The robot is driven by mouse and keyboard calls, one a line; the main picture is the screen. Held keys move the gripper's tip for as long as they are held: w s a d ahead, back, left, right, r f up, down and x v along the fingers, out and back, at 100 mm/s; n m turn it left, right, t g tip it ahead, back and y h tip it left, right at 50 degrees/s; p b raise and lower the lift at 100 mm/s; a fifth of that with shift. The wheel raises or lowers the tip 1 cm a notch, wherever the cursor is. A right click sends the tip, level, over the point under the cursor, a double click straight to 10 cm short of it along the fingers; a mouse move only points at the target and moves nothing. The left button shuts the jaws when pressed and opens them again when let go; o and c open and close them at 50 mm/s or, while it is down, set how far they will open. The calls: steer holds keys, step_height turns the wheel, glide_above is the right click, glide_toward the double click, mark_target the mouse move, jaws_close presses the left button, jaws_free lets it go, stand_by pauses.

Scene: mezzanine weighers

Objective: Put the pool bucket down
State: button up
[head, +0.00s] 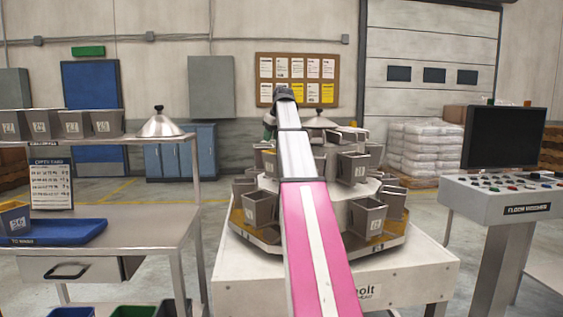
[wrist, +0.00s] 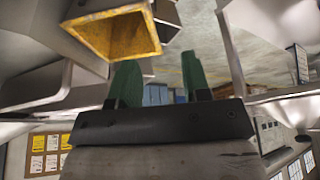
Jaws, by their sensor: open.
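My gripper (wrist: 160,78) shows in the wrist view with its two green fingers apart and nothing visible between them. A grey metal bucket with a yellow inside (wrist: 112,35) is beside the left finger, its open mouth facing the camera; I cannot tell whether they touch. In the head view my gripper is mostly hidden behind my arm, at the weigher's upper part. Several grey buckets, such as one at the front right (head: 366,216), hang around the white weigher (head: 335,215). Which one is the pool bucket, I cannot tell.
A steel bench (head: 150,240) at left holds a blue tray (head: 58,231) and a grey bucket with yellow inside (head: 14,219). Its upper shelf (head: 185,138) carries several buckets and a metal cone (head: 160,125). A control console (head: 505,195) with a dark screen stands at right.

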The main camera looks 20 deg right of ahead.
steer(key=shift+w+d, duration=0.25)
steer(key=shift+w+f, duration=0.15)
glide_toward(268, 162)
steer(key=shift+w+a+f, duration=0.25)
steer(key=shift+w+f, duration=0.15)
steer(key=shift+f, duration=0.05)
steer(key=shift+w+a+f, duration=0.3)
steer(key=shift+w+f, duration=0.1)
steer(key=shift+f, duration=0.05)
steer(key=shift+d+x, duration=0.1)
steer(key=shift+x, duration=1.25)
steer(key=shift+d+x, duration=0.15)
steer(key=shift+x, duration=1.15)
steer(key=shift+w, duration=0.1)
jaws_close()
